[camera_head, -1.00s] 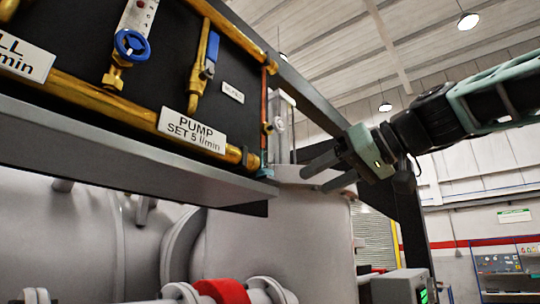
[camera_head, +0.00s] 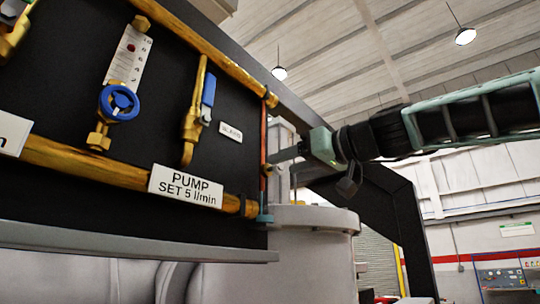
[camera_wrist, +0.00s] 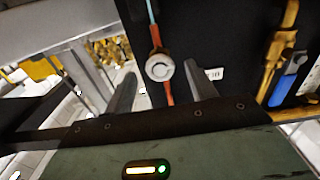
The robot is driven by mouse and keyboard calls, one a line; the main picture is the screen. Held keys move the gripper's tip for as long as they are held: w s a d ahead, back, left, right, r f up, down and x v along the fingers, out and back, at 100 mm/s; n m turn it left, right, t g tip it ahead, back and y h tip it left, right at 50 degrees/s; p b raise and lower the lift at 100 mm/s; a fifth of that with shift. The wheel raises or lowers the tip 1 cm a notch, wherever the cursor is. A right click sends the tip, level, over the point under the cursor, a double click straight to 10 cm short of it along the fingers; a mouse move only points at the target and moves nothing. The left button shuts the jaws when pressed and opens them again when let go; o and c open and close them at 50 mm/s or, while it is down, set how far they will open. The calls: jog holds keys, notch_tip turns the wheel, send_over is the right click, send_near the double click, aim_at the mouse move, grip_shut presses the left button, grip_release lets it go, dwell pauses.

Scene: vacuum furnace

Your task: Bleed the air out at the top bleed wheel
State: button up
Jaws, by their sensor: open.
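A small round pale wheel (camera_wrist: 160,66) sits on a thin orange-red pipe (camera_wrist: 167,92) in the wrist view. It lies between and beyond my two fingertips. I take it to be the bleed wheel; no label on it is readable. In the head view the red vertical pipe (camera_head: 263,135) runs down the panel's right edge, with a small brass fitting (camera_head: 267,170) on it. My gripper (camera_head: 284,162) is open and empty, its fingers pointing left at this pipe. I cannot tell whether a finger touches the wheel.
The black panel (camera_head: 60,90) carries a blue handwheel (camera_head: 119,103), a blue-handled lever valve (camera_head: 208,97) and brass pipes. A sign (camera_head: 185,187) reads PUMP SET 5 l/min. A grey ledge (camera_head: 130,241) runs below. A grey cylinder (camera_head: 310,250) stands under my gripper.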

jog(key=shift+p+x, duration=1.3)
jog(key=shift+x, duration=1.55)
jog(key=c, duration=1)
